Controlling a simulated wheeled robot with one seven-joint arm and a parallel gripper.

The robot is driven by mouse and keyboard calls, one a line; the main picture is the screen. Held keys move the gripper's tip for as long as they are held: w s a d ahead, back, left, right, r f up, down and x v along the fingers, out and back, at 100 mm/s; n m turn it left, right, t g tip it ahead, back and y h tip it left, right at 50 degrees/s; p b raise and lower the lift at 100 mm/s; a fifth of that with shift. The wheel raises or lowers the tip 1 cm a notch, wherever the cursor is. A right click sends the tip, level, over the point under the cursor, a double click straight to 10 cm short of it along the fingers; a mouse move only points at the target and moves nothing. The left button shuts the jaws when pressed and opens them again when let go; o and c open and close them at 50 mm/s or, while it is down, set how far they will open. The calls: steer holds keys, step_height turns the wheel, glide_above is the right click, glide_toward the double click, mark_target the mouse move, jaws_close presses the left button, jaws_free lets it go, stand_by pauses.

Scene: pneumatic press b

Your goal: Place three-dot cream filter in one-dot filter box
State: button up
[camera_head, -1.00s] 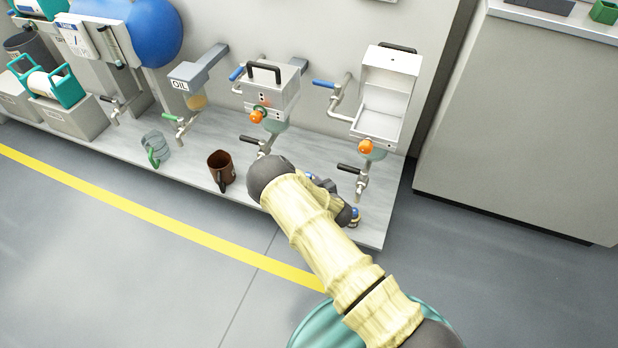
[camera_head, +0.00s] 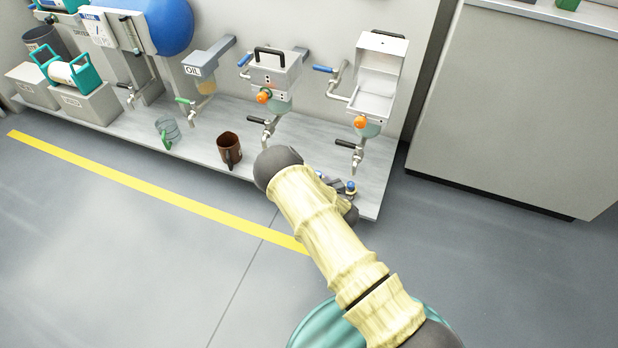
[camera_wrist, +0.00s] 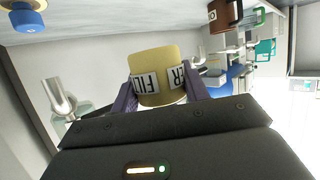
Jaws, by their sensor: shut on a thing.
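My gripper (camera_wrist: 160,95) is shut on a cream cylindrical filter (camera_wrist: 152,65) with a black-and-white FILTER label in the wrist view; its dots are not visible. In the head view my gripper (camera_head: 334,185) is mostly hidden behind my arm, low over the bench's front right, and the filter is hidden. A white filter box (camera_head: 374,97) stands open at the right of the wall, its lid raised, with a small dark mark on the lid. Another filter box (camera_head: 274,74) to its left is closed, with a black handle and dark dots on its front.
A brown mug (camera_head: 229,148) and a clear jug (camera_head: 168,130) stand on the bench (camera_head: 290,128) left of my gripper. Black-handled taps hang below both boxes. A blue-topped fitting (camera_head: 351,187) is close by my gripper. A grey cabinet (camera_head: 520,110) stands at right.

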steer(key=s+d+r+m+h+p, duration=0.2)
steer(key=d+r+p, duration=0.3)
steer(key=d+r, duration=0.2)
steer(key=s+d+r+m+t+h+p, duration=0.1)
steer(key=s+d+r+m+h+p, duration=0.1)
steer(key=d+r, duration=0.5)
steer(key=r+h+p, duration=0.1)
steer(key=r+p, duration=0.1)
steer(key=shift+s+m+h+p, duration=0.3)
steer(key=shift+m+p, duration=0.1)
steer(key=shift+w, duration=0.1)
